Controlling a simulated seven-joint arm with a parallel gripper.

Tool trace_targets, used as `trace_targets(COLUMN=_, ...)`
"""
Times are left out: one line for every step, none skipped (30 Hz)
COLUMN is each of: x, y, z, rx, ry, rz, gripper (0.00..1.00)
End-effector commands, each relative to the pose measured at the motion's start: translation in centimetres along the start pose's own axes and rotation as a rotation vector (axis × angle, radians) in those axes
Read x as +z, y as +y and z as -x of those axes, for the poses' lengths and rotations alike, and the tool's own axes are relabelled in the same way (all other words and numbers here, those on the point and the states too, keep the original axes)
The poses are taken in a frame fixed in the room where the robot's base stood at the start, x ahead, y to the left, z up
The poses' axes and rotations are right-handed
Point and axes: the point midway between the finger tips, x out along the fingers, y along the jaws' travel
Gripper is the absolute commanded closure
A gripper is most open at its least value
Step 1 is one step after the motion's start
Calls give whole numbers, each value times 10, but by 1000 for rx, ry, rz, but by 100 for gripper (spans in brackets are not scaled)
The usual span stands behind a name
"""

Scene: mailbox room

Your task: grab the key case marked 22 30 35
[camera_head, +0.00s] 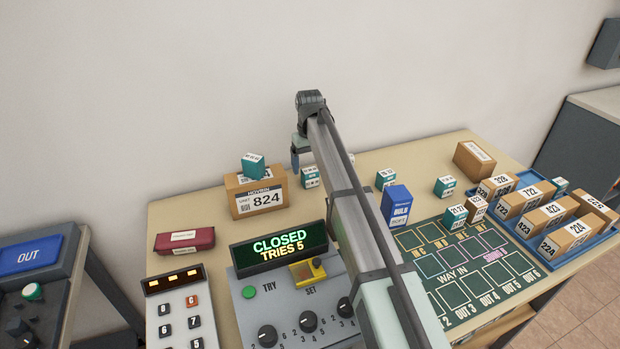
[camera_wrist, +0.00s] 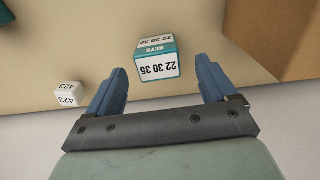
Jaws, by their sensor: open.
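The key case marked 22 30 35 (camera_wrist: 158,67) is a small white-and-teal box with "KEYS" on its teal band. In the wrist view it stands on the tan table top, with its label upside down. My gripper (camera_wrist: 162,82) is open and empty, with one blue finger to each side of the case's near end. I see no finger contact. In the head view my gripper (camera_head: 296,160) is beside a teal-and-white box (camera_head: 310,177) that appears to be this case; its marking is too small to read there.
The cardboard box marked 824 (camera_head: 260,193) stands close to the left, with another teal case (camera_head: 253,165) on top. A small white box marked 423 (camera_wrist: 67,94) is on the other side. The wall is behind.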

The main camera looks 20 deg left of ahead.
Motion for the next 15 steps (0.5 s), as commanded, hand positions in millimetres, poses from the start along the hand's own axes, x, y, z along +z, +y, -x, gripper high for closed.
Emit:
trace_targets(x=0, y=0, z=-4, rx=0, ry=-1, rz=0, gripper=15)
trace_targets(x=1, y=0, z=-6, rx=0, ry=0, rz=0, gripper=15)
trace_targets(x=1, y=1, z=-11, rx=0, ry=0, rz=0, gripper=15)
trace_targets(x=1, y=1, z=-14, rx=0, ry=-1, rz=0, gripper=15)
trace_targets(x=1, y=1, z=-19, rx=0, ry=-1, rz=0, gripper=15)
trace_targets(x=2, y=2, z=-24, rx=0, ry=-2, rz=0, gripper=15)
trace_targets(x=2, y=2, z=-28, rx=-1, ry=-2, rz=0, gripper=15)
trace_targets(x=2, y=2, z=-32, rx=0, ry=-2, rz=0, gripper=15)
trace_targets(x=2, y=2, z=-37, rx=0, ry=-1, rz=0, gripper=15)
trace_targets(x=2, y=2, z=-41, rx=0, ry=-1, rz=0, gripper=15)
trace_targets(x=1, y=2, z=-44, rx=0, ry=-1, rz=0, gripper=15)
trace_targets(x=1, y=2, z=-47, rx=0, ry=-1, rz=0, gripper=15)
trace_targets(x=1, y=2, z=-48, rx=0, ry=-1, rz=0, gripper=15)
trace_targets(x=1, y=2, z=-49, rx=0, ry=0, rz=0, gripper=15)
trace_targets(x=1, y=2, z=-49, rx=0, ry=0, rz=0, gripper=15)
